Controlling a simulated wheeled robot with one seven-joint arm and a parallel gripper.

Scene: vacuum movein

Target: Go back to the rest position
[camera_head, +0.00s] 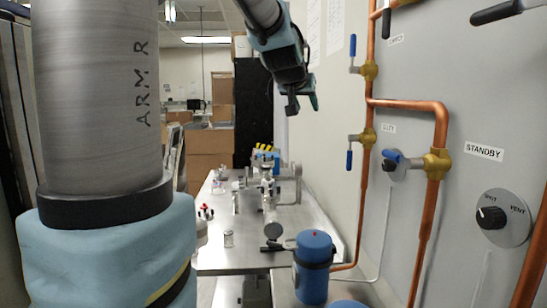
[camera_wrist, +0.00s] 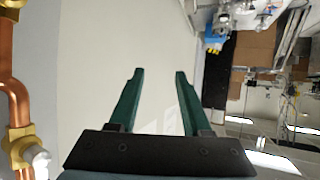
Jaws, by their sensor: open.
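My gripper (camera_head: 302,104) hangs in the air at the upper middle of the head view, above the far part of the bench and close to the wall. In the wrist view its two green fingers (camera_wrist: 159,72) are spread apart with nothing between them. Behind the fingers is a plain pale wall. My gripper touches nothing that I can see. My own grey and light blue arm fills the left of the head view and hides what lies behind it.
Copper pipes (camera_head: 366,150) with blue-handled valves run along the grey panel (camera_head: 480,105) at right. A blue canister (camera_head: 313,268) stands at the near bench edge. Metal vacuum parts (camera_head: 268,190) stand on the bench (camera_head: 305,225). Cardboard boxes (camera_head: 208,142) are stacked behind.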

